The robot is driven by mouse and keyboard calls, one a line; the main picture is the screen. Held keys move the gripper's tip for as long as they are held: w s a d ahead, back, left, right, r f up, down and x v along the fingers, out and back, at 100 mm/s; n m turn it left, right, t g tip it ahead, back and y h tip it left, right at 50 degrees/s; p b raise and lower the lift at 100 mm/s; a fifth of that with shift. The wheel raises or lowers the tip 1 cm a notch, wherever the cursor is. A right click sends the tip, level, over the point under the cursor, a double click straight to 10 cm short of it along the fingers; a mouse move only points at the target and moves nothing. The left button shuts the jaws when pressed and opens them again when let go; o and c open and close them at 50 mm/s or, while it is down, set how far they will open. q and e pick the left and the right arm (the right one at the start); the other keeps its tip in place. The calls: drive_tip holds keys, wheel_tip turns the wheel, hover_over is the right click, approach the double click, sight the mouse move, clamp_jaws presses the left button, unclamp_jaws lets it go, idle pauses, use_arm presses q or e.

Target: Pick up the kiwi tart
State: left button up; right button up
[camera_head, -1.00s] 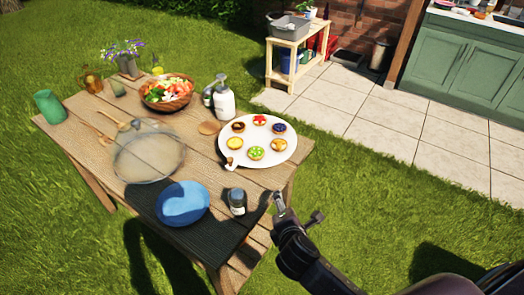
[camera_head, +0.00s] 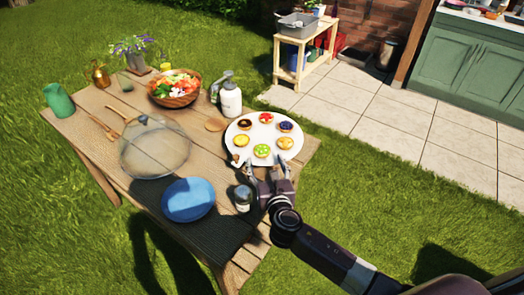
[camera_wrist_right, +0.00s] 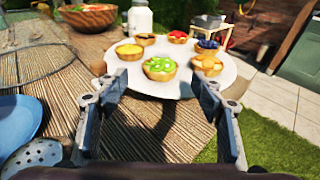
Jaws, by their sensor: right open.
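The kiwi tart (camera_head: 262,151), a small pastry with a green top, sits on a round white plate (camera_head: 291,156) at the table's right end, at the plate's near side. It also shows in the right wrist view (camera_wrist_right: 160,68), ahead of the fingers and between their lines. My right gripper (camera_head: 265,168) is open and empty at the plate's near edge, short of the kiwi tart; its spread fingers also show in the right wrist view (camera_wrist_right: 160,82). My left gripper is not in view.
Several other tarts share the plate, such as a yellow one (camera_head: 241,141) and an orange-gold one (camera_head: 284,143) close by. A dark-lidded shaker (camera_head: 243,199) and a blue plate (camera_head: 188,200) stand left of my right gripper. A white bottle (camera_head: 231,98) stands behind the plate.

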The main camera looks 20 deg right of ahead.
sight(263, 154)
drive_tip(key=x, duration=0.4)
drive_tip(key=shift+w, duration=0.4)
drive_tip(key=shift+s, duration=0.1)
drive_tip(key=c, duration=1.2)
